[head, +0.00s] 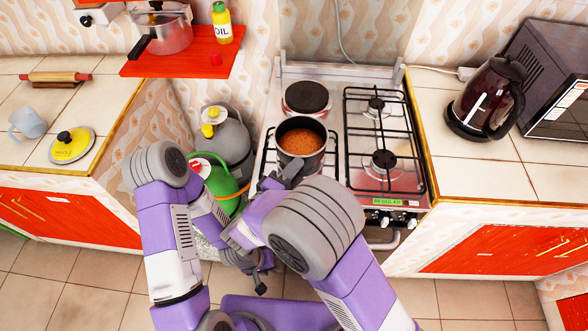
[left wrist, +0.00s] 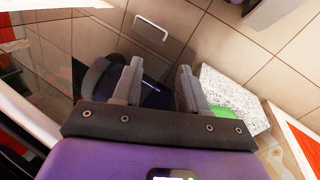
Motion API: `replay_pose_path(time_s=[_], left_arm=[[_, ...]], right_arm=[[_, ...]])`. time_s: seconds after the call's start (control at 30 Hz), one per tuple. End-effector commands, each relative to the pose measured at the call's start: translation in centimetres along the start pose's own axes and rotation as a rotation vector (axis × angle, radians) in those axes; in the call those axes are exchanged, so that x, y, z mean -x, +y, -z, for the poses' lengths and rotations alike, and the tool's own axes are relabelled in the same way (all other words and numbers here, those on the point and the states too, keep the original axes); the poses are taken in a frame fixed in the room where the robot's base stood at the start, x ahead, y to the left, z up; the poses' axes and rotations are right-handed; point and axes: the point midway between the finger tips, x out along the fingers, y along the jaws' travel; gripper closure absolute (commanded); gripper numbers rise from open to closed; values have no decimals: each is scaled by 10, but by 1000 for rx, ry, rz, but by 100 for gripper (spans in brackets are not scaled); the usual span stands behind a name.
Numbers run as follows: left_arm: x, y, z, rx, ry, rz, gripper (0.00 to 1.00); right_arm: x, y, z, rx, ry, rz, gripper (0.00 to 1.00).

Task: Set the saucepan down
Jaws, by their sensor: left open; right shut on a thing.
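The saucepan (head: 301,148) is dark, upright and full of reddish-brown food, in the head view. It is over the front left part of the stove (head: 345,181); I cannot tell whether its base touches the grate. My right gripper (head: 287,176) is shut on the saucepan at its near side, where the handle is mostly hidden by the gripper. My left gripper (head: 260,278) is low in front of the stove, open and empty. In the left wrist view its two fingers (left wrist: 159,68) stand apart, with dark glass and floor tiles beyond.
A green gas bottle (head: 218,182) stands left of the stove. A kettle (head: 487,98) stands on the right counter. A lidded pot (head: 168,34) sits on the red shelf (head: 190,62).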

Motion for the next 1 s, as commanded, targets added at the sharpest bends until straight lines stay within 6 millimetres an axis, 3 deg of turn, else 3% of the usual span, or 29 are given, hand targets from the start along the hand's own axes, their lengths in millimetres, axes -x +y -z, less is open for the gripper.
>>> replay_pose_path(time_s=[0.03, 0.2, 0.57, 1.0], left_arm=[[-2, -1, 0, 0, 0, 0, 57], [-1, 0, 0, 0, 0, 0, 57], [5, 2, 0, 0, 0, 0, 57], [9, 3, 0, 0, 0, 0, 57]], right_arm=[[0, -1, 0, 0, 0, 0, 77], [0, 0, 0, 0, 0, 0, 54], [0, 4, 0, 0, 0, 0, 54], [69, 2, 0, 1, 2, 0, 54]])
